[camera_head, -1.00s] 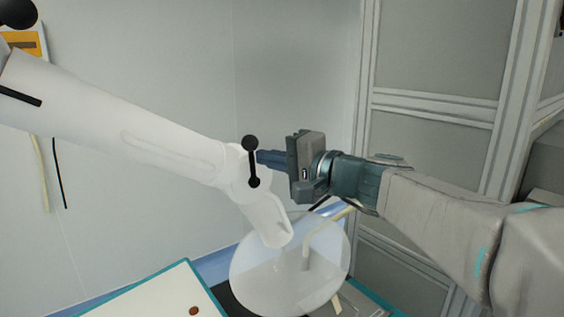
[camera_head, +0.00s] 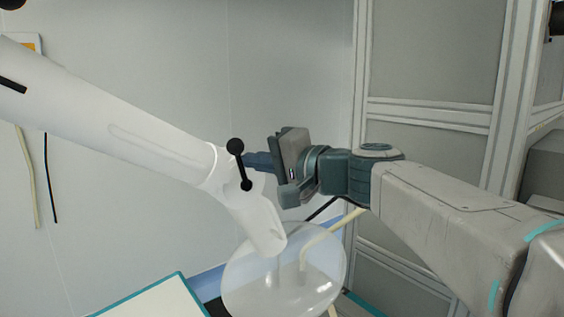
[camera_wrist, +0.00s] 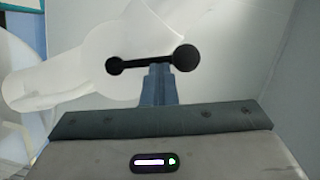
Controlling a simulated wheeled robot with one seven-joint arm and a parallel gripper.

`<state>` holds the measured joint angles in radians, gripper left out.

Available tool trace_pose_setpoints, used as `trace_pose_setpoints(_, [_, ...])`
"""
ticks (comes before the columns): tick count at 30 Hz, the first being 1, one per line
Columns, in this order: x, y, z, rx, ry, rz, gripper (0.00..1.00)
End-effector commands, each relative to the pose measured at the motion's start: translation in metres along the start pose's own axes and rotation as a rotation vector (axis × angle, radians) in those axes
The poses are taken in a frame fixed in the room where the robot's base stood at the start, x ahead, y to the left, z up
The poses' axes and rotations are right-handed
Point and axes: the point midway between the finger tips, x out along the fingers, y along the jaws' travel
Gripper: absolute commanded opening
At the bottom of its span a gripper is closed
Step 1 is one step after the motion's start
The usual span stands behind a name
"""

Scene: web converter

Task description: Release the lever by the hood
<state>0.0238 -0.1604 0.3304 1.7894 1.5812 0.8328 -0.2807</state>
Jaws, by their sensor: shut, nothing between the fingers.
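The lever is a black bar with a ball at each end (camera_head: 240,166), on the elbow joint of a white extraction arm (camera_head: 130,120). It leans with its upper ball to the left. Below it the clear round hood (camera_head: 285,275) hangs from the arm's lower tube. My gripper (camera_head: 250,160) comes from the right, with its blue fingers shut and empty at the lever's bar. In the wrist view the lever (camera_wrist: 150,62) lies across the fingertips (camera_wrist: 160,70), its larger ball to the right. I cannot tell whether the fingers touch it.
A white board with a teal edge (camera_head: 155,300) is at the lower left. A grey framed cabinet (camera_head: 430,80) stands behind my arm on the right. A pale wall (camera_head: 290,60) is behind the white arm. Cables (camera_head: 52,180) hang at the left.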

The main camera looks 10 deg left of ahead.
Motion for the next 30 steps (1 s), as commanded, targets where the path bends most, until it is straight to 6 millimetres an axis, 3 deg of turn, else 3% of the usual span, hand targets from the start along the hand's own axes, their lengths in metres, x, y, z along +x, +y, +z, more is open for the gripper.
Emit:
trace_pose_setpoints(8, [-0.015, 0.002, -0.012, -0.002, 0.002, -0.001, 0.00])
trace_pose_setpoints(12, [-0.041, 0.003, -0.027, -0.003, 0.005, -0.001, 0.00])
trace_pose_setpoints(21, [-0.105, 0.003, -0.024, -0.001, -0.001, -0.002, 0.00])
trace_pose_setpoints(30, [-0.130, 0.009, -0.023, 0.002, -0.003, 0.020, 0.00])
